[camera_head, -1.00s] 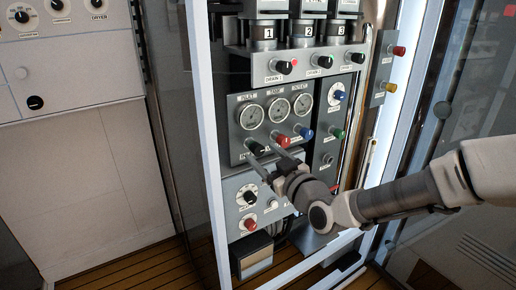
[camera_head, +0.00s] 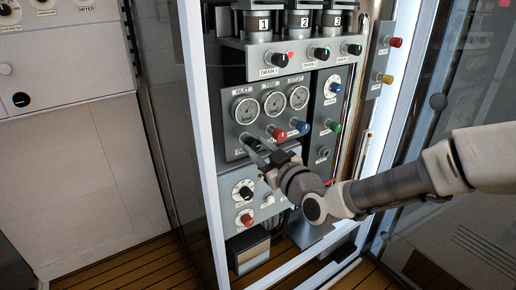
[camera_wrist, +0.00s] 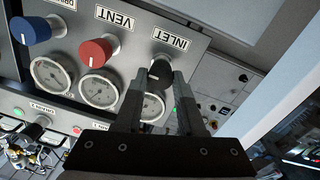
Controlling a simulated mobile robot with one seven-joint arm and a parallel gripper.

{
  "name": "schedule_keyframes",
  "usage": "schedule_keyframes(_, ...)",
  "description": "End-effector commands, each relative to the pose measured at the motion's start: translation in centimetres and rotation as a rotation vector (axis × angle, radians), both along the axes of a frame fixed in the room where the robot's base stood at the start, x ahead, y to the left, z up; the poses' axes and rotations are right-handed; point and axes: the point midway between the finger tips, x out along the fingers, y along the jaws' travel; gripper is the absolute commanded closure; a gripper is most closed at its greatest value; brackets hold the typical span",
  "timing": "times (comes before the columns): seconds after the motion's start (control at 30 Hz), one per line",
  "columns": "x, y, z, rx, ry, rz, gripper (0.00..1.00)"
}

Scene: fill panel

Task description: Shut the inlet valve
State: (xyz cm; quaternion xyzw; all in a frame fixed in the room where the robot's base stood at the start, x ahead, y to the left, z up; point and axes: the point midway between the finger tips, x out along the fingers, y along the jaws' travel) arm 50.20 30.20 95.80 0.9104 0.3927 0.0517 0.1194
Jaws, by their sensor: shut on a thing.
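The inlet valve is a black knob (camera_wrist: 160,66) beside the INLET label in the wrist view. In the head view this knob (camera_head: 248,140) is at the lower left of the gauge panel, partly hidden by my fingers. My gripper (camera_wrist: 160,76) has one finger on each side of the knob and is shut on it. In the head view my gripper (camera_head: 256,147) reaches in from the lower right. The turn position of the knob is hard to read.
A red knob (camera_head: 279,134) and a blue knob (camera_head: 302,127) sit just right of the inlet knob. Gauges (camera_head: 246,110) are above. A black dial (camera_head: 245,191) and another red knob (camera_head: 246,219) are below. A white frame post (camera_head: 200,120) stands at the left.

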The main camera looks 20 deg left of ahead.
Motion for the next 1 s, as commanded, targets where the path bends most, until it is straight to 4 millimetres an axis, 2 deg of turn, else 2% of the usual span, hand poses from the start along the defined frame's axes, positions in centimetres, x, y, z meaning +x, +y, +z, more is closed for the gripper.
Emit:
schedule_keyframes(0.03, -0.02, 0.02, -0.01, 0.0, 0.0, 0.001, 0.9)
schedule_keyframes(0.1, -0.03, 0.03, -0.01, 0.0, 0.0, 0.001, 1.0)
schedule_keyframes(0.57, -0.03, 0.05, 0.17, 0.043, 0.052, 0.001, 1.0)
schedule_keyframes(1.0, -0.01, 0.05, 0.38, 0.275, 0.324, 0.001, 1.0)
